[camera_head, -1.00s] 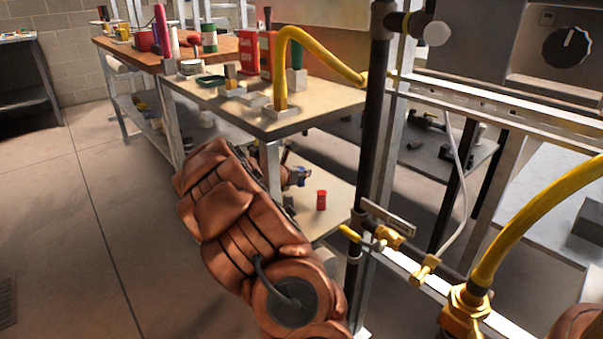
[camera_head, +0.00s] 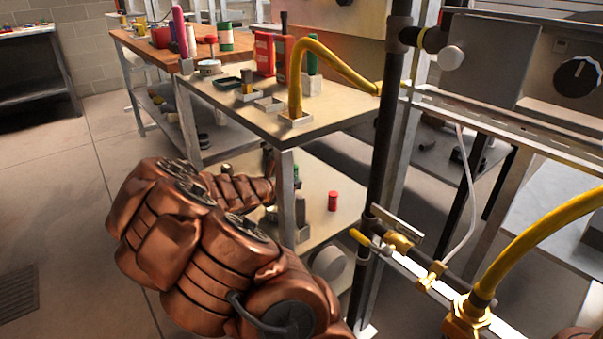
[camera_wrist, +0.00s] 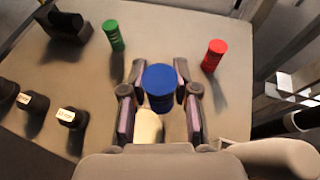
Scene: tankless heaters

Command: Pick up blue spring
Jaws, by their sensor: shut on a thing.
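The blue spring (camera_wrist: 160,86) looks like a short blue cylinder in the wrist view. My gripper (camera_wrist: 160,76) has one finger on each side of it and is shut on it. A green cylinder (camera_wrist: 113,36) stands beyond it to the left, and a red cylinder (camera_wrist: 213,55) stands to the right. In the head view my arm reaches in at the lower shelf (camera_head: 345,180). The red cylinder (camera_head: 332,201) shows there, but the gripper's fingers and the blue spring are hidden.
Dark fittings (camera_wrist: 34,103) stand along the left in the wrist view, with a black holder (camera_wrist: 66,24) behind them. In the head view a table leg (camera_head: 286,195) stands close to my arm. The tabletop (camera_head: 250,118) is above the shelf. Black pipework (camera_head: 385,130) rises to the right.

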